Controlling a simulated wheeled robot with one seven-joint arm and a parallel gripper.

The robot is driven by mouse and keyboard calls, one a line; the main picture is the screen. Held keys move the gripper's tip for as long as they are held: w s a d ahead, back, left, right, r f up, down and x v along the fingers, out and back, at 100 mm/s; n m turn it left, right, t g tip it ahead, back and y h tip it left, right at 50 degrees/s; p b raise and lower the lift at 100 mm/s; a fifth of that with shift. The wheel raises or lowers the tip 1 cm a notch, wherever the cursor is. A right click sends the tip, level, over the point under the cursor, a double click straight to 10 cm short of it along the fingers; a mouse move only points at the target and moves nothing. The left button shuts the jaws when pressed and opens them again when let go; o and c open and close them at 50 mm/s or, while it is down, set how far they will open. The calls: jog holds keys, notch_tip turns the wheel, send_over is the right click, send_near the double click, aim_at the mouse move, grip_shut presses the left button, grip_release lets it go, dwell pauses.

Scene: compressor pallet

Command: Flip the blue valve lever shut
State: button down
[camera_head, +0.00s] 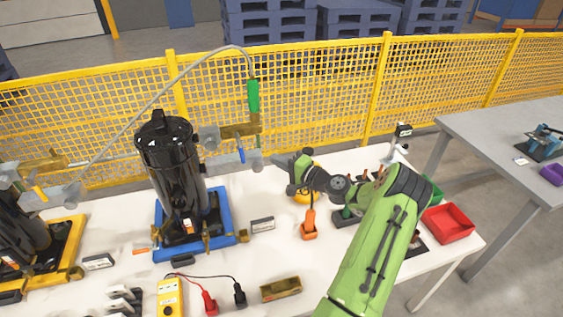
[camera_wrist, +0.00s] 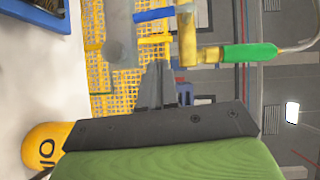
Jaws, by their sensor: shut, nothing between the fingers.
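The blue valve lever (camera_head: 240,150) hangs down, slightly tilted, below a brass valve body (camera_head: 238,130) right of the black cylinder (camera_head: 172,165). My gripper (camera_head: 276,160) is just right of the lever, next to a grey pipe end (camera_head: 252,161). In the wrist view my gripper's fingers (camera_wrist: 155,70) are together and empty, pointing toward the valve fittings. The gap between fingertips and lever is hard to judge.
A green hose fitting (camera_head: 253,95) rises above the valve. The cylinder stands on a blue pallet (camera_head: 228,213). A second unit on a yellow pallet (camera_head: 70,245) is at left. An orange tool (camera_head: 309,226) and red bin (camera_head: 448,222) are near my arm. A yellow fence (camera_head: 330,110) stands behind.

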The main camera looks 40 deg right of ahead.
aim_at(240, 148)
jog(key=w+a, duration=0.3)
jog(key=w, duration=0.4)
jog(key=shift+w+a+f+p, duration=0.25)
jog(key=shift+a+f+p, duration=0.05)
jog(key=shift+p, duration=0.15)
jog(key=shift+w+a+f+m+t+b, duration=0.15)
jog(key=shift+w+a+m+t+b, duration=0.2)
jog(key=shift+a+m+b, duration=0.35)
jog(key=shift+d, duration=0.1)
jog(key=shift+s, duration=0.1)
